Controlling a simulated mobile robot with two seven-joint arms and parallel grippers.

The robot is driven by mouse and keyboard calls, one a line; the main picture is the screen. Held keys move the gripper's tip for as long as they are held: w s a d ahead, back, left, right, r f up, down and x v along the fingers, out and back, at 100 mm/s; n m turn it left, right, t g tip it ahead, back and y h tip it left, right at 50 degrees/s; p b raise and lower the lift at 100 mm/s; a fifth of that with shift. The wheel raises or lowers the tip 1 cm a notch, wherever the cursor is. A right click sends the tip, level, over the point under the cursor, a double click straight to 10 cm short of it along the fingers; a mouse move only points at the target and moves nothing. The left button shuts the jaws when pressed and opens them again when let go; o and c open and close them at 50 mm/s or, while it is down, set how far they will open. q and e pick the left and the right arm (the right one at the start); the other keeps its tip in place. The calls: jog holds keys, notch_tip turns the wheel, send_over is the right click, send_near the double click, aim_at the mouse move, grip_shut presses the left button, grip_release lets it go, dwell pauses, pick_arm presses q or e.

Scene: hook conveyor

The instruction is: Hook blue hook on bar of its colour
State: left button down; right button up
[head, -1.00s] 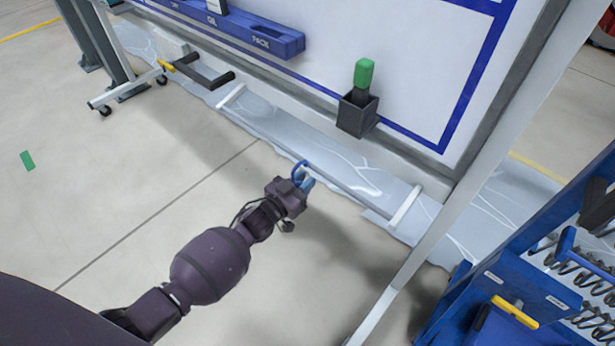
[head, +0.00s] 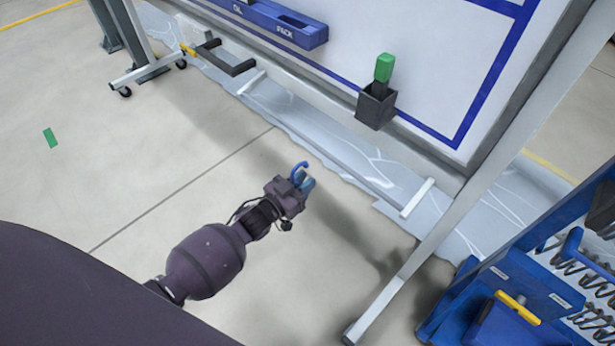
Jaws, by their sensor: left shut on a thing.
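My left gripper (head: 303,185) is in the middle of the head view, its arm coming in from the lower left. It is shut on the blue hook (head: 299,168), whose curved end sticks up above the fingers. The gripper and hook are in front of the whiteboard, with bare floor behind them in the picture. No bar of blue colour can be made out for certain. My right gripper is not in view.
The whiteboard (head: 440,80) on its wheeled stand fills the upper right, with a blue tray (head: 268,22) and a dark holder (head: 376,107) with a green-topped item. A blue rack (head: 500,280) with a yellow handle stands at lower right. Open floor (head: 110,190) lies to the left.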

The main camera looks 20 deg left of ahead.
aim_at(297, 187)
pick_arm(q)
jog(key=shift+p+v, duration=0.6)
jog(key=shift+v, duration=1.8)
